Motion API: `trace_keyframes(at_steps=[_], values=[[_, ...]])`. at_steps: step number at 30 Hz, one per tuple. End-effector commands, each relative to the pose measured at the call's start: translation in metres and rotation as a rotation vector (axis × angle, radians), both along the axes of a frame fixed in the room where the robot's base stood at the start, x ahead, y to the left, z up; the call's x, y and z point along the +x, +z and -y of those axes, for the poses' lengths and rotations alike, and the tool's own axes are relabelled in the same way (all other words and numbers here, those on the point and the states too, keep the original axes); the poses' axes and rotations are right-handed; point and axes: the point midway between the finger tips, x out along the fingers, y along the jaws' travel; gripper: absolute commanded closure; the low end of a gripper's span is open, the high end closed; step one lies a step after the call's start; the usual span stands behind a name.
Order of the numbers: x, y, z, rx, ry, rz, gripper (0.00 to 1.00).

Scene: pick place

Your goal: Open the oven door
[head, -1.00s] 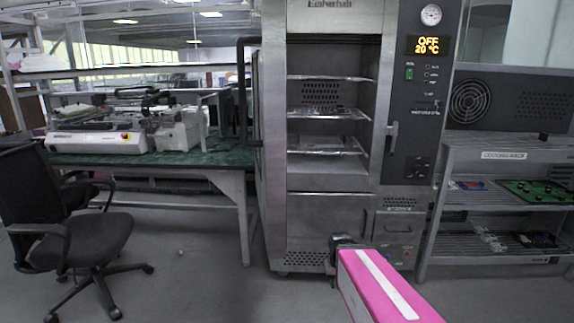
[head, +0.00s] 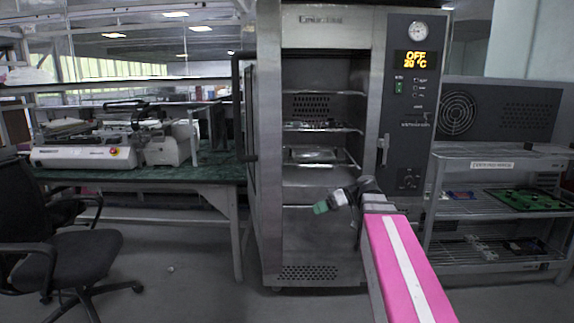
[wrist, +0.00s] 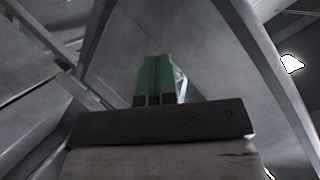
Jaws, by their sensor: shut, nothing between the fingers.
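The oven (head: 375,110) is a tall steel cabinet in the middle of the head view, with its racks and inside in plain sight. Its door (head: 250,120) stands swung open at the left side, seen nearly edge-on, with a dark upright handle (head: 236,105) on its far left. My gripper (head: 321,207) has green fingertips, pressed together and empty. It is in front of the oven's lower part, right of and below the door, and appears apart from it. In the wrist view the green fingers (wrist: 155,78) are together, with grey metal surfaces beyond.
A green-topped bench (head: 205,172) with a white machine (head: 85,155) stands at the left. A black office chair (head: 60,245) is in front of it. A cooling rack (head: 500,205) with circuit boards stands at the right. The floor between chair and oven is mostly clear.

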Motion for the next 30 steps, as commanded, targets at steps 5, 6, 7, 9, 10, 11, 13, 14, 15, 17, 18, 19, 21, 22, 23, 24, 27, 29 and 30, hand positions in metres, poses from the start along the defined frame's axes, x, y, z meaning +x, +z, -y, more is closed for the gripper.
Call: trace_keyframes(at_steps=[5, 6, 7, 9, 10, 11, 13, 14, 15, 17, 18, 19, 21, 22, 23, 24, 27, 29, 30], values=[[-0.003, 0.093, 0.01, 0.246, 0.161, 0.285, 1.0], [-0.006, 0.11, 0.013, 0.294, 0.191, 0.343, 1.0], [-0.008, 0.122, 0.015, 0.326, 0.212, 0.385, 1.0], [-0.013, 0.145, 0.019, 0.391, 0.252, 0.469, 1.0], [-0.015, 0.153, 0.021, 0.413, 0.265, 0.5, 1.0], [-0.016, 0.159, 0.022, 0.432, 0.276, 0.525, 1.0], [-0.02, 0.17, 0.025, 0.465, 0.296, 0.569, 1.0], [-0.021, 0.173, 0.026, 0.474, 0.301, 0.582, 1.0], [-0.022, 0.176, 0.026, 0.483, 0.306, 0.594, 1.0], [-0.023, 0.177, 0.025, 0.489, 0.31, 0.602, 1.0], [-0.024, 0.178, 0.022, 0.49, 0.311, 0.603, 1.0], [-0.025, 0.177, 0.02, 0.49, 0.311, 0.603, 1.0], [-0.027, 0.177, 0.012, 0.49, 0.311, 0.601, 1.0], [-0.028, 0.177, 0.008, 0.489, 0.311, 0.602, 1.0], [-0.029, 0.177, 0.004, 0.489, 0.31, 0.601, 1.0], [-0.03, 0.177, -0.003, 0.49, 0.311, 0.6, 1.0], [-0.034, 0.177, -0.019, 0.489, 0.31, 0.6, 1.0], [-0.036, 0.177, -0.029, 0.489, 0.311, 0.599, 1.0], [-0.037, 0.176, -0.035, 0.489, 0.31, 0.599, 1.0]])
